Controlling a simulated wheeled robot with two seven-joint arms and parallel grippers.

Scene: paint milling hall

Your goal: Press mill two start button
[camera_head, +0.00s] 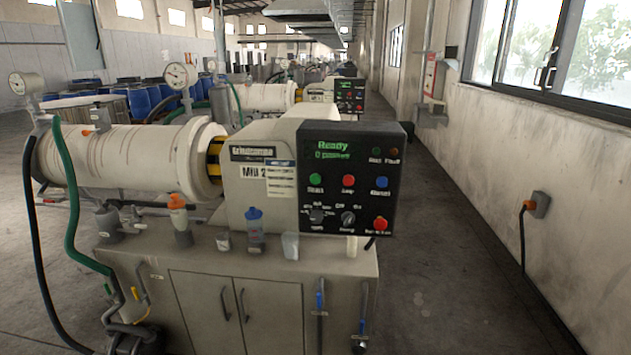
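The nearest mill (125,160) stands in front of me, with a label that appears to read "Mill 2" on its grey housing (240,195). Its black control panel (368,160) is at the centre and faces me. The green display text reads "Ready", with a smaller line below. A green button (315,180), its small label looking like "Start", is at the left of the button row. A red button (348,181) and a blue button (382,182) are to its right. Neither gripper is in view.
Two dark knobs (347,218) and a larger red button (380,223) are low on the panel. A cup and bottles, one blue (254,225), stand on the cabinet top below. Another mill panel (350,95) is behind. Clear floor (450,270) runs along the right wall.

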